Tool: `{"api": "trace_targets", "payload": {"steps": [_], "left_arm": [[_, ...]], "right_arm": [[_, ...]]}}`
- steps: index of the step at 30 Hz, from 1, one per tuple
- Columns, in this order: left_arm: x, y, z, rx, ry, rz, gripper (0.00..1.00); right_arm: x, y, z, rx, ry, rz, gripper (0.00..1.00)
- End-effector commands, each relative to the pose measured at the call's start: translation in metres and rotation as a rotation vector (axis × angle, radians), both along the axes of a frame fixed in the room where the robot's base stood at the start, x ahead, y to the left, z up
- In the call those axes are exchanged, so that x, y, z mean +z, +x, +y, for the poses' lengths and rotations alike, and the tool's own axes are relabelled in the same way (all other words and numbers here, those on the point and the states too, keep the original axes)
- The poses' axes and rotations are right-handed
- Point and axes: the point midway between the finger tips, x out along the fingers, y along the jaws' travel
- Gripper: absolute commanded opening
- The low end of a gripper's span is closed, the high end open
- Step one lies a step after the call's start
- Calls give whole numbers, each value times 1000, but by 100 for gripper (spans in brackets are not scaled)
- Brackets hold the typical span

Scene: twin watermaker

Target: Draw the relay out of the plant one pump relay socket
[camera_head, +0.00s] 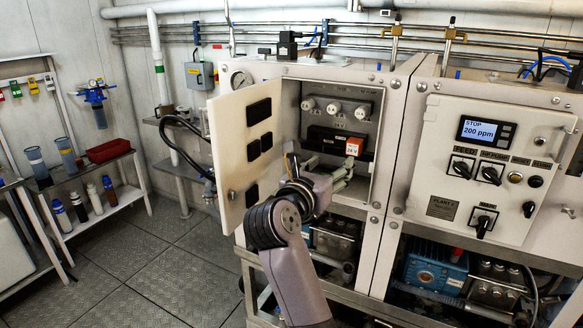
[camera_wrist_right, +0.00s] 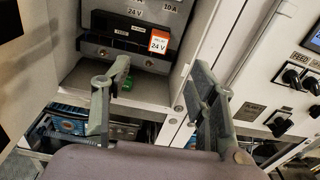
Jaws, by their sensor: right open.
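The relay with an orange and white 24 V label (camera_head: 352,147) sits at the right end of a black socket strip (camera_head: 325,139) inside the open plant one cabinet. In the right wrist view the relay's label (camera_wrist_right: 159,41) faces me, with the socket strip (camera_wrist_right: 118,35) to its left. My right gripper (camera_head: 343,176) is in front of the cabinet opening, below the relay. My left gripper is not in view.
The open cabinet door (camera_head: 240,150) stands left of my right arm. Several white round fuse holders (camera_head: 333,108) are above the socket. The plant two panel (camera_head: 487,165) with knobs is to the right. A green item (camera_wrist_right: 130,79) shows low in the cabinet. The floor at left is clear.

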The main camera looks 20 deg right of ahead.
Motion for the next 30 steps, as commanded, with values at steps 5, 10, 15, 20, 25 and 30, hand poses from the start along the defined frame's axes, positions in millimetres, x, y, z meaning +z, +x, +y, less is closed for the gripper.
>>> {"api": "trace_targets", "payload": {"steps": [5,10,15,20,25,30], "left_arm": [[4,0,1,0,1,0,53],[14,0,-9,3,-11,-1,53],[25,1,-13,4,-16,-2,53],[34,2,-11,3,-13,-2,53],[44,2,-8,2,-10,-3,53],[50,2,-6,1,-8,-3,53]], "right_arm": [[4,5,-6,9,34,-14,53],[4,22,-27,8,29,-11,53],[3,45,-54,8,28,-10,53],[1,65,-78,7,27,-9,53],[-1,87,-103,9,28,-10,53],[-3,103,-121,10,29,-11,53]]}}
